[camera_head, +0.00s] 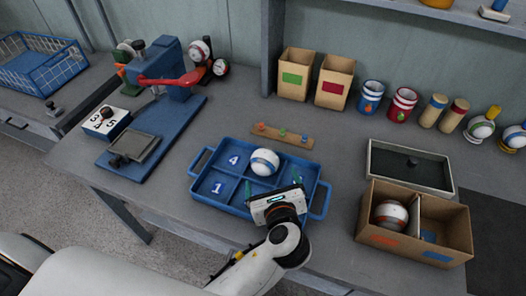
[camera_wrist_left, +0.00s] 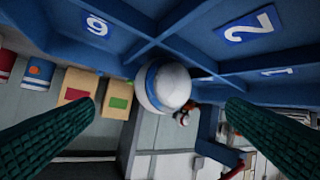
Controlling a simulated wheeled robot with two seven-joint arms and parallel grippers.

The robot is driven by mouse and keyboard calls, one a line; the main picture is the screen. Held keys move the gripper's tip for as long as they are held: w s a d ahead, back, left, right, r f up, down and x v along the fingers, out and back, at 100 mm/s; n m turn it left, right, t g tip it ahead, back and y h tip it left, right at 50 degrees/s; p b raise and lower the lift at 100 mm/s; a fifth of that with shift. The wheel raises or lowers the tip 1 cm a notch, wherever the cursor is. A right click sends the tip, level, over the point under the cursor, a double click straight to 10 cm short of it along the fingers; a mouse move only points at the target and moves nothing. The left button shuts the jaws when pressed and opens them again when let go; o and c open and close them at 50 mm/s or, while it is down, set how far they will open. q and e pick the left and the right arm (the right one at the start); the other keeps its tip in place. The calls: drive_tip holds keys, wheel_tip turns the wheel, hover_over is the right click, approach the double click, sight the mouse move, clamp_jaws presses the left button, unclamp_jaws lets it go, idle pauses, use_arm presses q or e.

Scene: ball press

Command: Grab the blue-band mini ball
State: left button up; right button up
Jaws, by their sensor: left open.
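The white ball with a blue band (camera_head: 264,162) sits in the blue divided tray (camera_head: 198,178), at the middle of its back row, right of the compartment marked 4. My left gripper (camera_head: 272,187) is over the front right part of the tray, in front of the ball. In the left wrist view the ball (camera_wrist_left: 172,88) appears between and beyond the two green fingers, which are wide apart and do not touch it. The gripper (camera_wrist_left: 161,106) is open and empty. The gripper hides some compartments. My right gripper is out of view.
A blue press with a red lever (camera_head: 170,80) stands at left. A cardboard box (camera_head: 445,232) with a red-banded ball (camera_head: 390,214) is at right, near a grey tray (camera_head: 410,163). A wooden strip with coloured pegs (camera_head: 283,136) lies behind the tray.

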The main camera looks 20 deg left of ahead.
sight(266, 167)
use_arm(q)
drive_tip(key=x, duration=0.4)
drive_tip(key=shift+w+a+f, duration=0.1)
drive_tip(key=shift+w+a, duration=0.05)
drive_tip(key=shift+w, duration=0.1)
drive_tip(key=x, duration=0.5)
drive_tip(key=shift+s+a, duration=0.1)
drive_tip(key=shift+a, duration=0.1)
drive_tip(key=shift+w+a, duration=0.15)
drive_tip(key=shift+w, duration=0.2)
drive_tip(key=shift+s, duration=0.1)
drive_tip(key=c, duration=1)
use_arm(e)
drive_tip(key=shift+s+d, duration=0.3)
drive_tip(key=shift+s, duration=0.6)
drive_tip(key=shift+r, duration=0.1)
